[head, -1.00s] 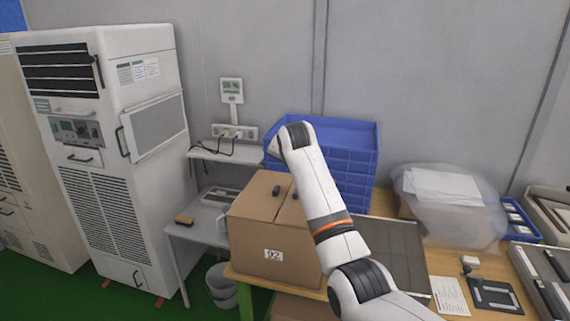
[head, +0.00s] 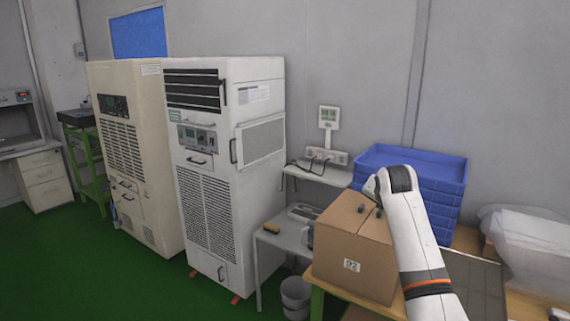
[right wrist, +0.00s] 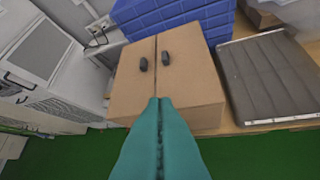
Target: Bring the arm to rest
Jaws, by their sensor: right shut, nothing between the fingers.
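My right arm (head: 412,235) comes in from the lower right in the head view, bent in front of the cardboard box (head: 345,250). Two small dark objects (right wrist: 143,64) lie on the box top. My left gripper is in neither view.
Stacked blue crates (head: 410,165) stand behind the box on the wooden table (head: 530,308). A dark grey panel (right wrist: 268,75) lies right of the box. A white cabinet (head: 205,200), a small side table (head: 275,240) and a bin (head: 295,295) stand left. Green floor (head: 120,285) is open at lower left.

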